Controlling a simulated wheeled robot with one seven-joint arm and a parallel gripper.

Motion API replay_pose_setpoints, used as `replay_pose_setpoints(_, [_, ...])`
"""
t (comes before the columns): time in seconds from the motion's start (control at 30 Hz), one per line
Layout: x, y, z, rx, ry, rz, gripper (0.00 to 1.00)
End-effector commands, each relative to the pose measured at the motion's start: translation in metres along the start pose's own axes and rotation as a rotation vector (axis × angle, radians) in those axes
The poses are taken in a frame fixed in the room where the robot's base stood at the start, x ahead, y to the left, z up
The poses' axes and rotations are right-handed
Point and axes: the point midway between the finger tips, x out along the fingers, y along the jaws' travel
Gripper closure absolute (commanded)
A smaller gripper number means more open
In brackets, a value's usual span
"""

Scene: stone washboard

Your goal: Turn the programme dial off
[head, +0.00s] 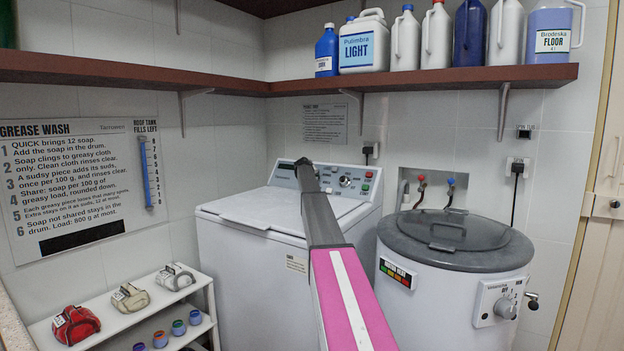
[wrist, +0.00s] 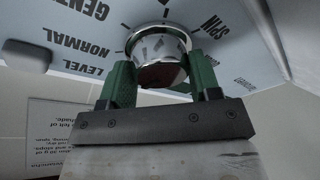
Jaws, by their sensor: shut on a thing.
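The programme dial (wrist: 158,42) is a shiny chrome knob on the washing machine's pale control panel (wrist: 85,22). Printed words around it read GENTLE, NORMAL, LEVEL and SPIN, upside down in the wrist view. My gripper (wrist: 163,76) has green fingers, one on each side of the knob, and is shut on it. I cannot tell which mark the dial points at. In the head view my arm reaches to the left part of the panel (head: 362,181) at the back of the white washing machine (head: 245,240). There my arm hides the gripped dial.
A round grey-lidded tub (head: 440,300) with its own knob (head: 503,308) stands right of the machine. A low white rack (head: 110,322) with small bags and cups is at the left. A brown shelf (head: 430,82) with bottles runs above. The machine's lid is clear except for my arm.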

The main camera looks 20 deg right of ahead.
Motion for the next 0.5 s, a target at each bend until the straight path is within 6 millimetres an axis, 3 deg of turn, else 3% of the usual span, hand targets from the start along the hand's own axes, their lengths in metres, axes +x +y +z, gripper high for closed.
replay_pose_setpoints(0.5, [-0.0003,-0.0007,0.0006,-0.125,-0.008,-0.034,0.67])
